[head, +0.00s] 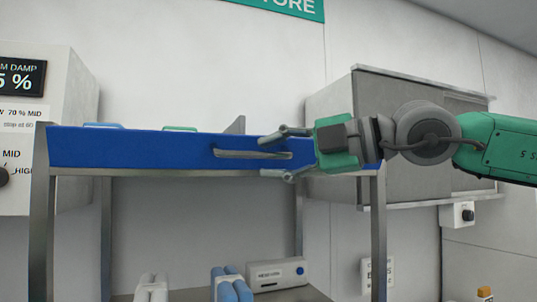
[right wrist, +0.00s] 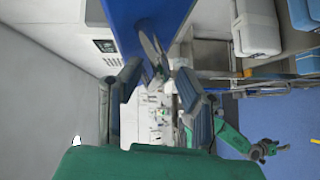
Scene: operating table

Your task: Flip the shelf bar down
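A blue shelf front (head: 120,148) runs across the steel frame in the head view. A grey bar (head: 245,154) lies horizontally against its face, right of the middle. My right gripper (head: 288,153) is open at the bar's right end, one finger above its level and one below. In the right wrist view its fingers (right wrist: 157,90) stand apart, with grey metal parts (right wrist: 153,48) and the blue shelf beyond them. Contact with the bar cannot be told. A green arm with a dark end, apparently my left gripper (right wrist: 265,148), shows small in the right wrist view.
A grey cabinet (head: 345,100) stands behind my right gripper. A white control box (head: 62,120) is at the left. A grey wedge (head: 236,125) rises behind the blue front's top edge. A white device (head: 277,274) and blue-topped items (head: 231,285) are below.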

